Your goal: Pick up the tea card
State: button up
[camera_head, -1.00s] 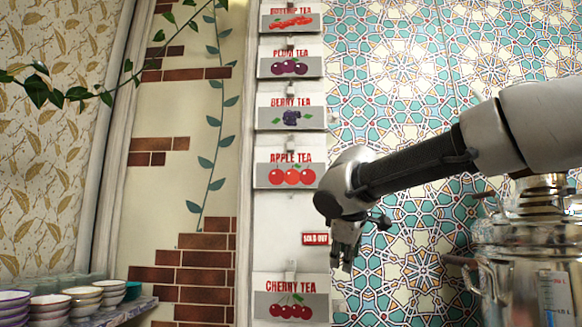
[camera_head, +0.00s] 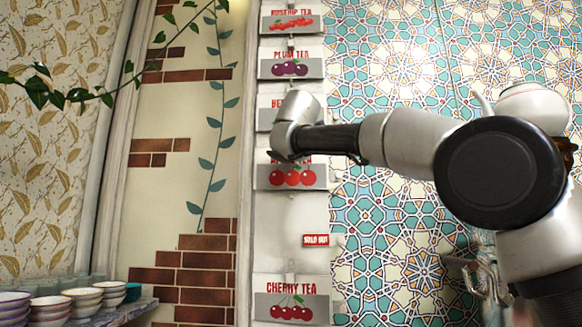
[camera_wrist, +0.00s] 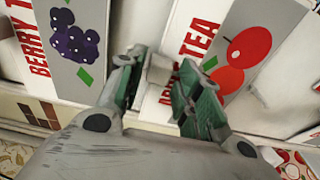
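Several tea cards hang in a column on the white strip of wall. The apple tea card (camera_head: 292,178) shows red fruit; its top is partly covered by my gripper (camera_head: 281,157) in the head view. In the wrist view my gripper (camera_wrist: 157,88) is open, with its green-padded fingers on either side of a small pale tab (camera_wrist: 159,69) at the top edge of the apple tea card (camera_wrist: 232,55). I cannot tell whether the fingers touch it. The berry tea card (camera_wrist: 85,38) is at the left of the wrist view and mostly hidden by my arm in the head view.
The plum tea card (camera_head: 290,68) and rosehip tea card (camera_head: 291,24) hang above; the cherry tea card (camera_head: 291,307) hangs below. A red sold-out sign (camera_head: 315,240) is on the strip. Stacked bowls (camera_head: 83,298) stand on a shelf at lower left. A metal samovar is largely hidden at right.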

jog(key=shift+w, duration=0.5)
jog(key=shift+c, duration=0.2)
grip_shut()
jog(key=shift+r, duration=0.2)
